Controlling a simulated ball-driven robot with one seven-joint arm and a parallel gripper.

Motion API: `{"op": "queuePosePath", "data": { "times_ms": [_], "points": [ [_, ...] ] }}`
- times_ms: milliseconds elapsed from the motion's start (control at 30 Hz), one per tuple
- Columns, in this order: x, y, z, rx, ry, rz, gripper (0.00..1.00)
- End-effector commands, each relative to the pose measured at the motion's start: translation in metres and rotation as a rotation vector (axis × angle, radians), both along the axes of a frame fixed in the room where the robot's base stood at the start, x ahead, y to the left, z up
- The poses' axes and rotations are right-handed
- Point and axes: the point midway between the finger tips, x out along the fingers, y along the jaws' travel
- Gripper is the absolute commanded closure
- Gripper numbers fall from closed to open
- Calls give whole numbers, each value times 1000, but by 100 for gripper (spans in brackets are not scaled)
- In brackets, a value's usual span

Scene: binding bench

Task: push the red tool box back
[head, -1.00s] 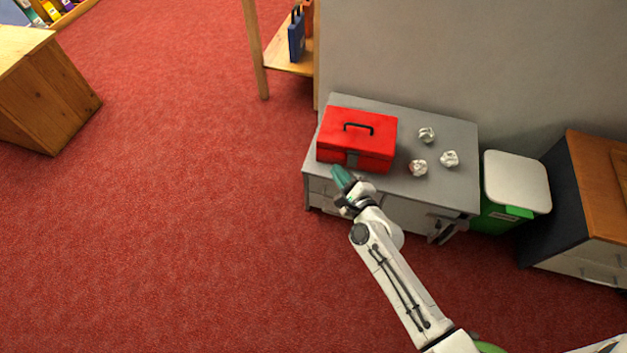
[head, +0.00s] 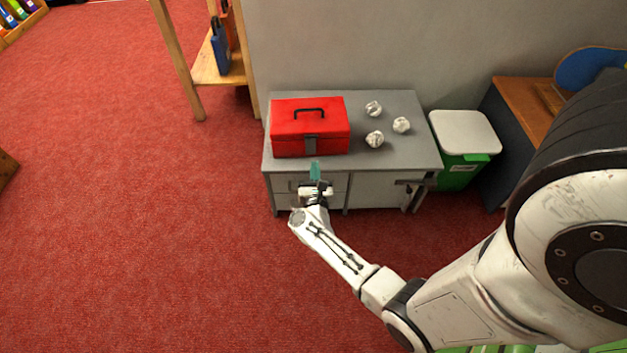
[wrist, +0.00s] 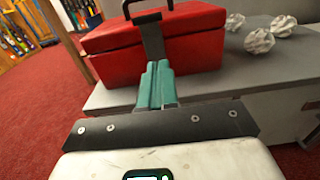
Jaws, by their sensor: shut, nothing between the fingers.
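The red tool box (head: 310,130) with a black handle stands upright on the left part of a grey cabinet top (head: 388,160), close to its front edge. It also shows in the wrist view (wrist: 190,45), straight ahead of the fingers. My gripper (head: 314,168) is shut and empty, its teal fingers together, just in front of the box's front face near the dark latch. In the wrist view the fingertips (wrist: 157,72) overlap the lower front of the box; I cannot tell whether they touch it.
Several crumpled paper balls, one of them here (head: 375,139), lie right of the box. A green bin with a white lid (head: 464,132) stands right of the cabinet. A wall rises behind. A wooden shelf (head: 205,72) is at the back left. Red carpet is clear at left.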

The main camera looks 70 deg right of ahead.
Motion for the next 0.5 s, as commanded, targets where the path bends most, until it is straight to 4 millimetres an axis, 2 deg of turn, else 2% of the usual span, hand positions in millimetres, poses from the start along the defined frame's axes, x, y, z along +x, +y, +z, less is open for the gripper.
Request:
{"op": "queuePosePath", "data": {
  "times_ms": [33, 200, 500],
  "points": [
    [4, -11, -2, -1, -2, -4, 100],
    [16, -41, -2, -2, 0, -2, 100],
    [30, -73, -1, -1, 1, 0, 100]
  ]
}}
